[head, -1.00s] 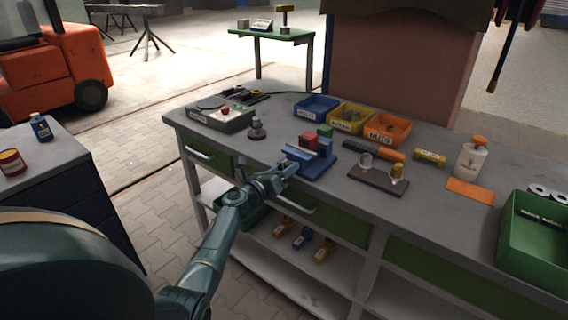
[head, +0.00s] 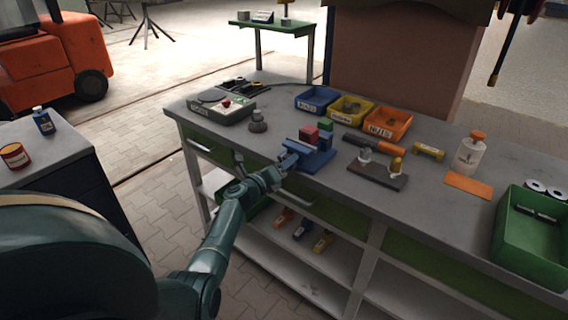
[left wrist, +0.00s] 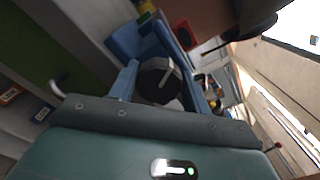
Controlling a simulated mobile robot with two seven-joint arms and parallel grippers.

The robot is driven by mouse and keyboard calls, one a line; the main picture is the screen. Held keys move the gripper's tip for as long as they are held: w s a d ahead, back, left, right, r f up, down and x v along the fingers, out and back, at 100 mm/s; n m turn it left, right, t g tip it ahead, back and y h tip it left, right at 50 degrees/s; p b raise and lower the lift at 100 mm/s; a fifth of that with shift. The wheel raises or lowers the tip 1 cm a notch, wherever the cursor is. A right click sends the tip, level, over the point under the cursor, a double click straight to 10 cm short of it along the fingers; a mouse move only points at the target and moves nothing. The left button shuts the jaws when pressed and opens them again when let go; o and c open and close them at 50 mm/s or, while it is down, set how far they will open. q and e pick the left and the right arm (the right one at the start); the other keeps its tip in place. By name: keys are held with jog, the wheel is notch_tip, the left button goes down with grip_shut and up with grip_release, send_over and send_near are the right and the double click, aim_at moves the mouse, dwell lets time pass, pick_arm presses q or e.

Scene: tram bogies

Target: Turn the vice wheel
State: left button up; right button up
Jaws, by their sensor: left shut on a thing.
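The blue vice (head: 316,159) stands at the front edge of the workbench, with a red block (head: 309,134) and a green block (head: 326,127) at its top. My left gripper (head: 284,165) reaches in from the left to the front of the vice. In the left wrist view its two blue fingers stand either side of the dark round vice wheel (left wrist: 158,82), which has a pale bar across its face. The gripper is shut on the wheel. In the head view the gripper hides the wheel. My right gripper is not in view.
On the bench, a dark board (head: 378,176) lies right of the vice and a dark knobbed piece (head: 257,122) stands left of it. Blue, yellow and orange bins (head: 386,122) are behind. A green crate (head: 535,235) sits at the right. A drawer handle is below the gripper.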

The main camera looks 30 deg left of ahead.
pick_arm(q)
jog(key=o, duration=1)
jog(key=shift+s, duration=0.1)
jog(key=s, duration=0.8)
jog(key=s+a, duration=0.1)
jog(key=s, duration=0.4)
jog(key=shift+p, duration=0.35)
jog(key=s+d+f+m+g+h, duration=0.1)
jog(key=s+d+f+m+g, duration=0.35)
jog(key=m, duration=0.85)
jog(key=s+d+f+m+g+h, duration=0.1)
jog(key=s+d+f+m+g, duration=0.1)
jog(key=s+d+f+m, duration=0.65)
jog(key=s+d+m, duration=0.3)
jog(key=d+m, duration=0.1)
jog(key=m, duration=0.4)
jog(key=s+d+m+g, duration=0.1)
jog(key=s+d+m, duration=0.2)
jog(key=d+m, duration=0.2)
jog(key=s+d+f+m, duration=0.1)
jog(key=s+d+m, duration=0.2)
jog(key=m, duration=0.9)
jog(key=shift+s+d+g, duration=0.1)
jog(key=shift+d+g, duration=0.25)
jog(key=shift+d, duration=0.3)
